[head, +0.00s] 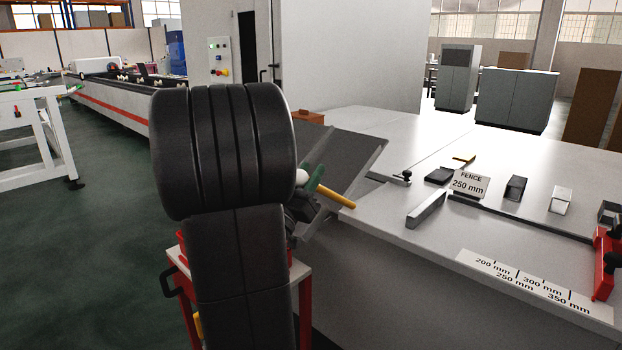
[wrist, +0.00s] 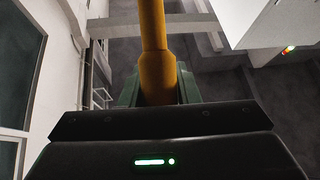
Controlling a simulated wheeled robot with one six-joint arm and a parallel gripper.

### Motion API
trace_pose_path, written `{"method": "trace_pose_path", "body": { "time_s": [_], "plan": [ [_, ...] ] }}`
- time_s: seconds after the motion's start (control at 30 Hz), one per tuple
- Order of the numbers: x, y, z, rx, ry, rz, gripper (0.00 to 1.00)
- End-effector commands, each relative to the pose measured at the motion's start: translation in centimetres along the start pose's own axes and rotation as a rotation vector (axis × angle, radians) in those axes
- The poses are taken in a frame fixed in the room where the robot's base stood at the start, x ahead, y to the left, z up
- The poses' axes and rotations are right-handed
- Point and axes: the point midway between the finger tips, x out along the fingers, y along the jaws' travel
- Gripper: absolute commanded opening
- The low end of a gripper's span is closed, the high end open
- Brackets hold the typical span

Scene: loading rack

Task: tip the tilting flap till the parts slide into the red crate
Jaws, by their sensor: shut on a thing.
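The tilting flap (head: 342,150) is a dark grey panel with a pale rim at the left end of the worktable, and it stands at a slant. A yellow handle (head: 336,196) sticks out by its lower edge. My gripper (head: 313,182) has green fingers and is shut on this handle. In the wrist view the yellow handle (wrist: 153,35) runs up from between the green fingers of my gripper (wrist: 158,90). Some red (head: 181,246) shows beside my arm, perhaps the red crate, mostly hidden behind it. I cannot make out any parts on the flap.
The pale worktable (head: 430,235) with a fence sign (head: 467,184) and a length scale (head: 535,284) fills the right side. A red-legged stand (head: 304,300) is low behind my arm. A long conveyor (head: 110,107) stands at the back left. The green floor at left is open.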

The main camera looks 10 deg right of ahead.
Motion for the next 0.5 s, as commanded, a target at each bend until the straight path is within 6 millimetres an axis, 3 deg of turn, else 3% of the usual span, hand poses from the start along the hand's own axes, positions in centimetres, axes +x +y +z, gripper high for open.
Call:
{"method": "trace_pose_path", "body": {
  "time_s": [0.37,0.4,0.5],
  "plan": [
    [-0.12,-0.02,0.09,-0.002,-0.001,-0.002,0.0],
    [-0.12,-0.02,0.09,-0.002,-0.001,-0.001,0.33],
    [-0.1,-0.02,0.07,-0.002,0.0,-0.001,0.51]
  ]
}}
